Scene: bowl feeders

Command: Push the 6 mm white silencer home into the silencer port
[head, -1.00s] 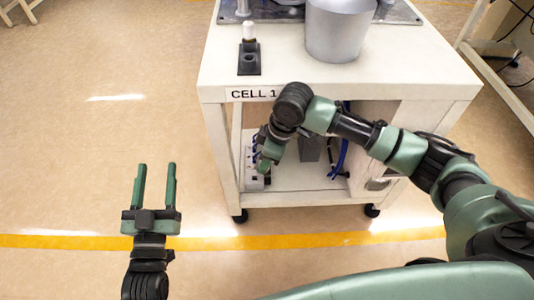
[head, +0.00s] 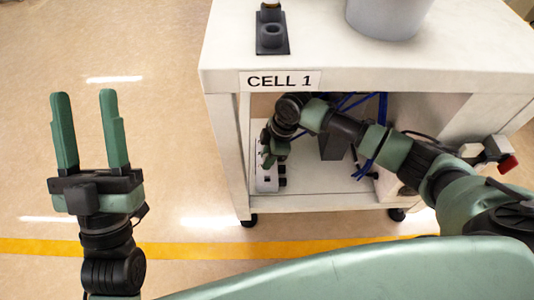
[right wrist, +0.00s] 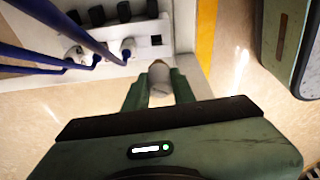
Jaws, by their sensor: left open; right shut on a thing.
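The white silencer (right wrist: 160,76) sits between the fingertips of my right gripper (right wrist: 160,90) in the right wrist view. My right gripper is shut on it, close to the end of a white valve block (right wrist: 140,52); it cannot be told whether the silencer touches or enters a port. In the head view my right gripper (head: 270,152) is inside the cart's lower bay, beside the white block (head: 267,178), and hides part of it. The silencer cannot be made out there. My left gripper (head: 90,135) is open and empty over the floor, left of the cart.
Blue tubes (right wrist: 95,36) run into the block and cross the bay. The white cart (head: 370,75), labelled CELL 1, frames the bay closely. A dark stand (head: 271,38) and a grey bowl (head: 390,14) are on its top. The floor at left is clear.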

